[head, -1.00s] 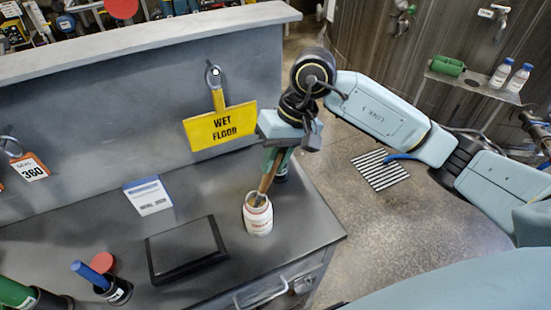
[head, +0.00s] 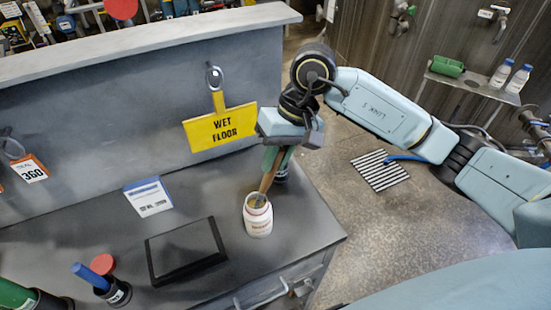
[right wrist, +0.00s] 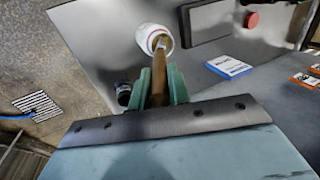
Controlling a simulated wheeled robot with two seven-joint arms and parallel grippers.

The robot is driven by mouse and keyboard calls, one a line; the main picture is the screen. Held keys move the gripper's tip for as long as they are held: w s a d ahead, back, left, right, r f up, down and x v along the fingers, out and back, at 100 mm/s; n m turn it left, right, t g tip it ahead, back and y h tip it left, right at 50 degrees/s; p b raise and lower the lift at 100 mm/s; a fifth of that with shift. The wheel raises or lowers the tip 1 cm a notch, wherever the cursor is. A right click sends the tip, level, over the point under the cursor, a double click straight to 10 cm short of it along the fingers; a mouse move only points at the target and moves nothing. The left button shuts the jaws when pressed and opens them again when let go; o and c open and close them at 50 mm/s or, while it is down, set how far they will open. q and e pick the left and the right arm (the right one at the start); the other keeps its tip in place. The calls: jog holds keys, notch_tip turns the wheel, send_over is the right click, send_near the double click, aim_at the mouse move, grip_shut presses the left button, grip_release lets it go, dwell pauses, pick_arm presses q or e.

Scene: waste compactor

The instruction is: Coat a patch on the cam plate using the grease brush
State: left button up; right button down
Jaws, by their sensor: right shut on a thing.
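My right gripper (head: 276,160) is shut on the brown wooden handle of the grease brush (head: 267,182), above the counter. The brush slants down, and its lower end is inside the mouth of a white jar (head: 258,221) with a red-marked label. The bristles are hidden in the jar. In the right wrist view the green fingers (right wrist: 160,88) grip the handle (right wrist: 159,70), with the jar (right wrist: 154,38) beyond. A flat dark square plate (head: 185,251), probably the cam plate, lies left of the jar. My left gripper is out of view.
A dark cylinder (head: 281,175) stands behind the jar, near the gripper. A blue-and-white card (head: 149,197) lies at the back. A blue-handled item (head: 101,281) and red disc (head: 103,263) stand at left. A yellow sign (head: 220,127) hangs on the panel behind.

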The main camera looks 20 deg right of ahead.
jog(key=shift+r+p, duration=0.7)
jog(key=shift+r, duration=2.35)
